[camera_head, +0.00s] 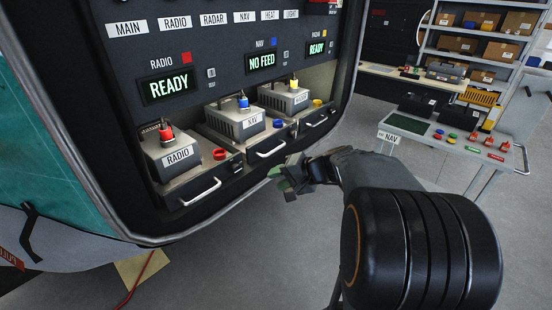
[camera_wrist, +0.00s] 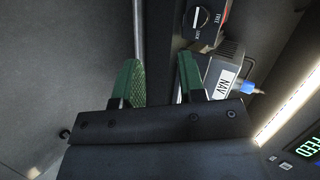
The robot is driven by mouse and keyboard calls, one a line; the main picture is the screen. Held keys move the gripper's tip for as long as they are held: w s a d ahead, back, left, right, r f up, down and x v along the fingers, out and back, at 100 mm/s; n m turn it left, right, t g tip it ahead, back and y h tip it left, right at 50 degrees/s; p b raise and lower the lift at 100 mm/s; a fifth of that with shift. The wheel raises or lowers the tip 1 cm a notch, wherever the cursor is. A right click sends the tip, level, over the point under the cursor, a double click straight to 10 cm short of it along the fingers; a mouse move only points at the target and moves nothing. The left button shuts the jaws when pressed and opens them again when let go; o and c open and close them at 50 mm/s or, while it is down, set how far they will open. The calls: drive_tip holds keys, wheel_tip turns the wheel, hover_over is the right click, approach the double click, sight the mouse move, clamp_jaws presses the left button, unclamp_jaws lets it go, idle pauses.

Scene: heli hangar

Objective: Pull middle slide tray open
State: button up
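The middle slide tray (camera_head: 240,143) holds the grey NAV box (camera_head: 239,119) with its blue-topped plug, and has a silver handle (camera_head: 271,150) on its front. The tray looks pushed in, level with its neighbours. My gripper (camera_head: 283,178), with green fingers, is just below and in front of this handle in the head view. In the wrist view my gripper (camera_wrist: 158,80) has its fingers apart with nothing clearly between them. The NAV box (camera_wrist: 225,77) and a black FREE/LOCK knob (camera_wrist: 202,18) are beyond the right finger. I cannot tell whether the handle is touched.
The RADIO tray (camera_head: 190,185) is left of the middle tray and the RADAR tray (camera_head: 310,117) right of it. A grey frame rim (camera_head: 190,232) runs below them. The NO FEED display (camera_head: 262,61) is above. A cart (camera_head: 450,137) with parts stands at right.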

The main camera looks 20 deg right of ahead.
sight(277, 150)
drive_tip(key=w+d+m+t+h+b, duration=0.15)
drive_tip(key=w+d+m+t, duration=0.35)
drive_tip(key=d, duration=0.6)
drive_tip(key=shift+n+t, duration=0.3)
drive_tip(key=shift+t, duration=0.1)
drive_tip(key=x, duration=0.6)
drive_tip(key=p+x, duration=0.1)
drive_tip(key=x, duration=0.5)
drive_tip(key=shift+w+a+r, duration=0.15)
drive_tip(key=shift+w, duration=0.2)
clamp_jaws()
